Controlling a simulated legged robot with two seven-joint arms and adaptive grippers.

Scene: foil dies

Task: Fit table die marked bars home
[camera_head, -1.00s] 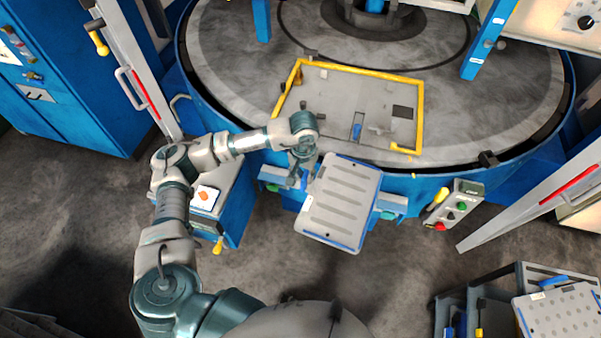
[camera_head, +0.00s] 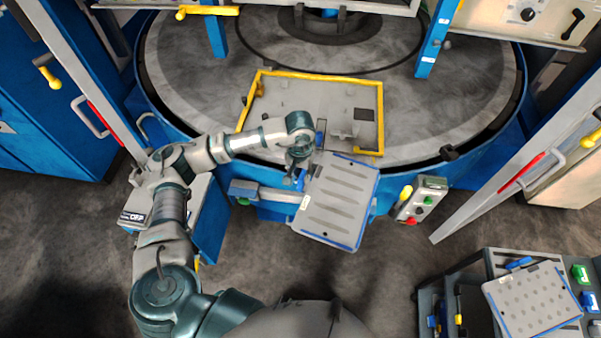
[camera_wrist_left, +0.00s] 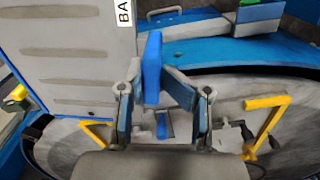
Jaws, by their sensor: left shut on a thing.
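The die (camera_head: 338,205) is a flat grey slotted plate with blue edges, held tilted at the front rim of the round table. In the left wrist view the die (camera_wrist_left: 75,50) fills the upper left, with a label partly reading "BA". My left gripper (camera_head: 297,172) is at its upper left corner; in the left wrist view its fingers (camera_wrist_left: 165,108) are shut on the die's blue handle (camera_wrist_left: 152,65). A yellow frame on the grey table (camera_head: 382,115) surrounds a flat area with small fittings and a dark square. The die lies in front of it, partly overlapping the rim. My right gripper is not in view.
A blue-grey bracket (camera_head: 268,192) juts from the table front, left of the die. A button box (camera_head: 420,200) stands to the right. A cart at lower right carries another perforated plate (camera_head: 530,300). Blue posts (camera_head: 432,45) rise over the table.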

